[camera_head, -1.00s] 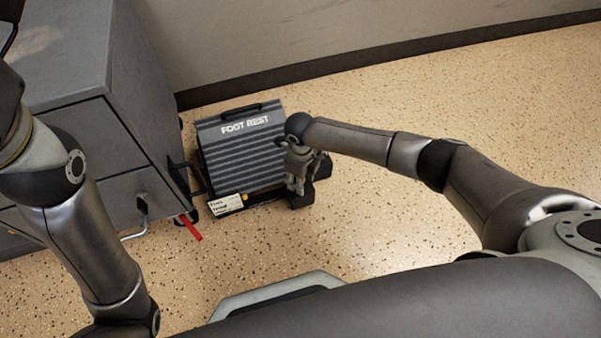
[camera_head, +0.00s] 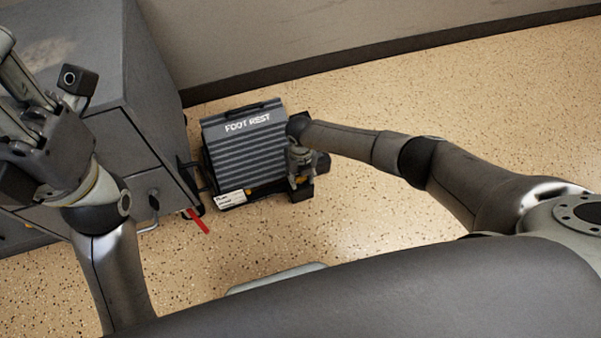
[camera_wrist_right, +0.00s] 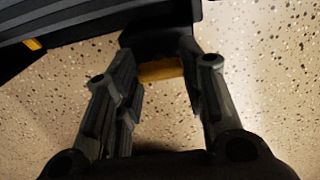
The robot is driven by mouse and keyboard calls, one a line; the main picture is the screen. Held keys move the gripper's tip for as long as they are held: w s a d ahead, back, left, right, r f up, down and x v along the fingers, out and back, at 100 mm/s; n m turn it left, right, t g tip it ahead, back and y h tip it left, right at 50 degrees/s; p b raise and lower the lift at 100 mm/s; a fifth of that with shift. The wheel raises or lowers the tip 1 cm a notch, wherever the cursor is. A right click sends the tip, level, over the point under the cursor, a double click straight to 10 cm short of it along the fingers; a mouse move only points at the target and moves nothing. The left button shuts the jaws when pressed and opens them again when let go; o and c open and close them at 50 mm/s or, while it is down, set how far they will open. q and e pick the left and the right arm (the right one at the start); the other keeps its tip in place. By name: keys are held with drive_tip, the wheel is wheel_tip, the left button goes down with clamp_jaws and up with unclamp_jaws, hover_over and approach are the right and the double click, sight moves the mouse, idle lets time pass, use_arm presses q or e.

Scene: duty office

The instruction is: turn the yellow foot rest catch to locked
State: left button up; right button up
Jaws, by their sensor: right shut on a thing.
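The grey ribbed foot rest (camera_head: 240,155), lettered FOOT REST, stands tilted on the floor by the wall. My right gripper (camera_head: 300,183) is low at its right side. In the right wrist view, the right fingers (camera_wrist_right: 160,82) are shut on the yellow catch (camera_wrist_right: 160,70), which shows between them in front of a dark block. The catch is hidden by the gripper in the head view. My left gripper (camera_head: 20,100) is raised at the left edge, far from the foot rest. Its fingertips are partly cut off.
A grey cabinet (camera_head: 95,60) stands close left of the foot rest, with a red strip (camera_head: 196,221) near its foot. A small white label (camera_head: 230,198) sits at the foot rest's front edge. The speckled floor (camera_head: 400,110) to the right is clear.

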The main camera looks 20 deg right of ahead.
idle(0.4)
drive_tip(key=o, duration=1)
drive_tip(key=shift+r, duration=0.15)
wheel_tip(320, 180, up, 12)
drive_tip(key=shift+f, duration=0.15)
idle(0.4)
